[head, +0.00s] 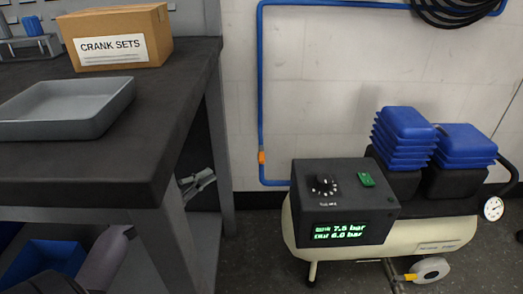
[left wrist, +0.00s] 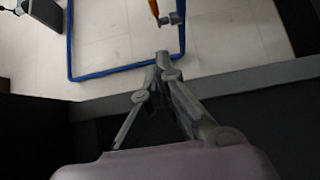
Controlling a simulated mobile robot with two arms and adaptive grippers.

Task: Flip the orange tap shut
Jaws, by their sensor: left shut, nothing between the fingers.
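The orange tap (head: 262,157) sits on the upright run of the blue pipe (head: 260,90) on the wall, left of the compressor. It is small, and I cannot tell its lever position. In the left wrist view an orange lever (left wrist: 154,8) with a grey fitting shows at the top edge, partly cut off, near the blue pipe (left wrist: 181,35). My left gripper (head: 205,180) is beside the bench leg, left of and a little below the tap, and apart from it. In the left wrist view its fingers (left wrist: 163,60) meet, empty. My right gripper is in neither view.
The dark workbench (head: 165,150) fills the left, its leg (head: 220,150) close to my gripper. It carries a grey tray (head: 70,105) and a crank sets box (head: 115,38). The compressor (head: 440,236) stands at right. A bare wall stretch lies between bench and pipe.

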